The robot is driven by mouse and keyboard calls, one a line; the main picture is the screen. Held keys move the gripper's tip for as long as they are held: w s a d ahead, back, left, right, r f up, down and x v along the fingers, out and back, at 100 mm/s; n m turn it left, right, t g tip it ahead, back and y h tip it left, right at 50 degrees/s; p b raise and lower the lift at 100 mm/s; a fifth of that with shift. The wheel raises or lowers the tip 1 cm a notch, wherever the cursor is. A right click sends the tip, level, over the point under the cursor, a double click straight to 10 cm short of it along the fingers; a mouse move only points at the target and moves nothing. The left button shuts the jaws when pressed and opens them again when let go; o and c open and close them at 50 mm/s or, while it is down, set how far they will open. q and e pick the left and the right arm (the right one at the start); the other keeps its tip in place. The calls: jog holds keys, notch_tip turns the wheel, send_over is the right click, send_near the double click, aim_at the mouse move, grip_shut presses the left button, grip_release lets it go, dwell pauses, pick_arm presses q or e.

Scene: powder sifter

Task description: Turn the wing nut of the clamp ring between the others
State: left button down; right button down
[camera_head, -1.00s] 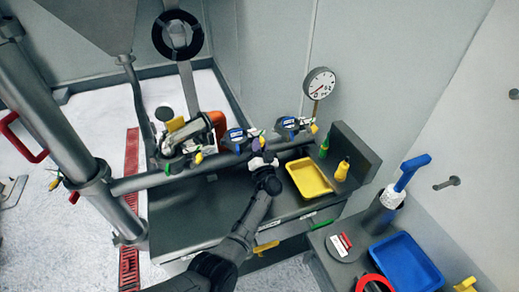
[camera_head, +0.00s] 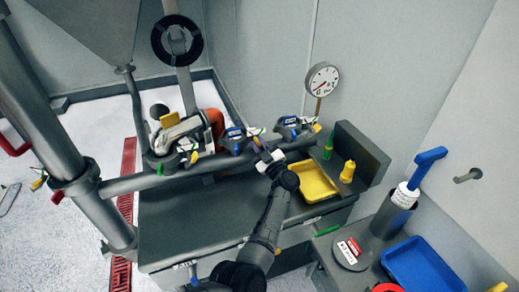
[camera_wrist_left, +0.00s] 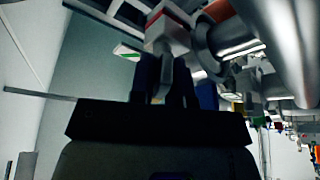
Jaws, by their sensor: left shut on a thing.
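The pipe (camera_head: 215,166) runs across the bench with clamp rings along it. The middle clamp ring (camera_head: 234,140), with a blue part, sits between the left clamp ring (camera_head: 165,150) and the right clamp ring (camera_head: 291,127). My left gripper (camera_head: 264,152) reaches up from below to the front of the pipe, just right of the middle ring. In the left wrist view its fingers (camera_wrist_left: 165,80) are shut on a small part of the clamp, taken to be the wing nut, mostly hidden between them. A white and red block (camera_wrist_left: 168,30) lies just beyond the fingertips. My right gripper is out of view.
A gauge (camera_head: 322,79) rises behind the pipe. A blue tray (camera_head: 425,267) and a grey canister (camera_head: 393,216) are at lower right.

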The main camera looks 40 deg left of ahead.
pick_arm(q)
jog(key=shift+n+g+b, duration=0.6)
jog(key=shift+n+g, duration=0.1)
jog(key=shift+n, duration=0.9)
jog(key=c, duration=1.2)
grip_release()
jog(key=shift+v, duration=6.05)
jog(key=shift+r, duration=0.15)
